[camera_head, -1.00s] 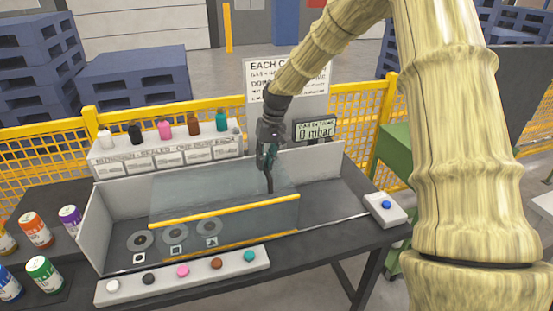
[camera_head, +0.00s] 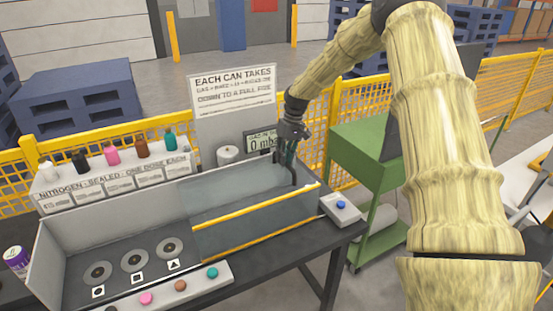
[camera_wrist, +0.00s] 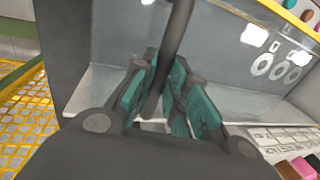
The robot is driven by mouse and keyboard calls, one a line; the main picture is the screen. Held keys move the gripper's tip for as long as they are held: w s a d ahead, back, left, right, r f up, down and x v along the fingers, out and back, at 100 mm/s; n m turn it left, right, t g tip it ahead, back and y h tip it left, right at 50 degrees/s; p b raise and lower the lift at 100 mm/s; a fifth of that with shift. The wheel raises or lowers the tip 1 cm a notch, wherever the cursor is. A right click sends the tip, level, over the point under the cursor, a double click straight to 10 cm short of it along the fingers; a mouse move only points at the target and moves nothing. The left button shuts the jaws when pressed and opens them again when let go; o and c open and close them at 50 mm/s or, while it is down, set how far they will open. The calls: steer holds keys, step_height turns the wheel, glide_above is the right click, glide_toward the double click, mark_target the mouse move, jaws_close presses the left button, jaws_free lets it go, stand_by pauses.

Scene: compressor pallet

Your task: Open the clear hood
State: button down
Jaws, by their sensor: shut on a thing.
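The clear hood (camera_head: 235,215) is a see-through panel with yellow edge strips, standing over the right part of the grey-walled trough on the black bench. My gripper (camera_head: 291,150) is at the hood's back right, shut on its dark upright handle (camera_head: 293,172). In the wrist view, the teal-padded fingers of my gripper (camera_wrist: 163,90) close around the dark handle bar (camera_wrist: 178,40). The clear pane (camera_wrist: 215,50) lies behind it. The left part of the trough is uncovered, with several round discs (camera_head: 134,260) showing. The exact finger contact is partly hidden in the head view.
Coloured buttons (camera_head: 180,286) line the bench front. A blue-button box (camera_head: 341,207) sits at the right end. Coloured bottles (camera_head: 112,152) stand on the back shelf beside a sign (camera_head: 234,90) and pressure display (camera_head: 262,142). A green cart (camera_head: 365,155) stands close right. Yellow fencing (camera_head: 455,92) runs behind.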

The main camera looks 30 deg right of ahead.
steer(key=shift+d, duration=0.2)
steer(key=c, duration=1.4)
jaws_free()
steer(key=r, duration=0.4)
steer(key=d+r, duration=0.1)
steer(key=r, duration=0.2)
steer(key=d+r, duration=0.1)
steer(key=r, duration=0.3)
steer(key=shift+d+r, duration=0.15)
steer(key=shift+r, duration=0.2)
